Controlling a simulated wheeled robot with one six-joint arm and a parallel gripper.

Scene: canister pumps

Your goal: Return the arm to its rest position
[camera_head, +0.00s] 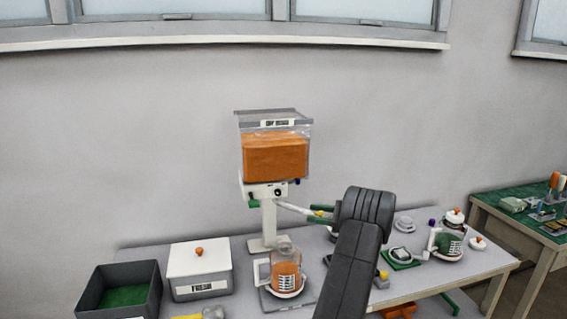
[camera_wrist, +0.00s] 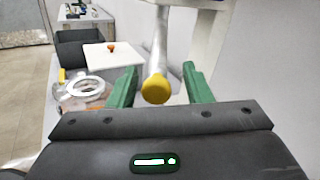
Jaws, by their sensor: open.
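My gripper (camera_wrist: 160,80) is open. Its two green fingers stand on either side of a white lever (camera_wrist: 160,45) with a yellow end knob, with gaps visible on both sides. In the head view, my gripper (camera_head: 319,214) is at the lever, to the right of the pump stand (camera_head: 268,222). The lever (camera_head: 293,208) slopes slightly down to the right from the pump. My dark arm reaches up from the bottom of the view and bends left at the wrist.
A clear canister of orange contents (camera_head: 276,156) tops the pump. A jar with orange contents (camera_head: 287,275) stands below it. A lidded white box (camera_head: 199,266) and a dark open bin (camera_head: 122,290) are at left. Another jar (camera_head: 449,240) is at right. Open space lies above my arm.

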